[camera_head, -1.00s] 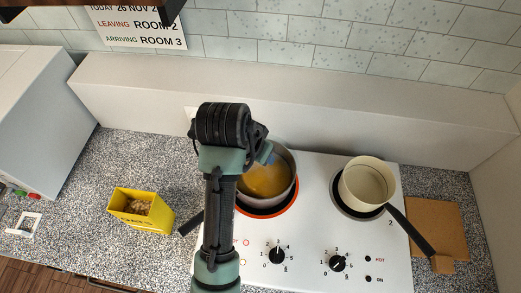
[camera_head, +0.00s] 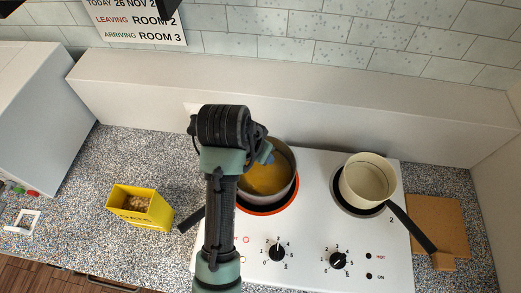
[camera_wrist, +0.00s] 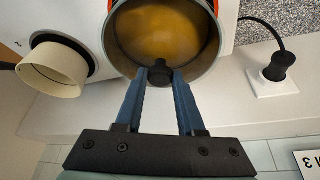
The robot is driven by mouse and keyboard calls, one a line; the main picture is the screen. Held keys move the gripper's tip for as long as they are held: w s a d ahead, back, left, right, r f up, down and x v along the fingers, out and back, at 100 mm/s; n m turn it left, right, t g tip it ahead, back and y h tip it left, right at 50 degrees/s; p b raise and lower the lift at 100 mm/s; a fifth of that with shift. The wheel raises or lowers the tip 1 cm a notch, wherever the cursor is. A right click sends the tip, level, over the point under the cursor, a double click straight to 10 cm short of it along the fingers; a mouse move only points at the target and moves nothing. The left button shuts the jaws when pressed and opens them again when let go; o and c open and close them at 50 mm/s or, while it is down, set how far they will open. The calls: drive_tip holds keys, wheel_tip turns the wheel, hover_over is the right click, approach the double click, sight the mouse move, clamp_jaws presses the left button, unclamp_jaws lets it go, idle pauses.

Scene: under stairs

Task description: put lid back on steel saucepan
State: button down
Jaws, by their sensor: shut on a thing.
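The steel saucepan (camera_head: 287,160) sits on the glowing left ring, with orange-yellow contents showing inside. Its dark handle (camera_head: 191,219) points left, partly behind my arm. In the wrist view the saucepan (camera_wrist: 208,62) fills the top middle. My gripper (camera_wrist: 160,73) is shut on a small black knob (camera_wrist: 160,72), which appears over the pan's wall-side edge. I take the knob for the lid's, but the lid's disc is hard to make out; I cannot tell if it touches the rim. In the head view my arm hides the knob and part of the pan.
A cream pan (camera_head: 367,181) stands on the right ring, its dark handle reaching over a brown board (camera_head: 440,221). A yellow box (camera_head: 152,211) is on the left worktop. A white ledge (camera_head: 330,115) runs behind the hob. A plugged-in socket (camera_wrist: 272,82) is near the pan.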

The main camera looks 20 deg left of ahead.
unclamp_jaws()
idle(0.6)
wheel_tip(320, 180, up, 6)
drive_tip(key=p, duration=0.7)
drive_tip(key=shift+r, duration=0.1)
idle(0.5)
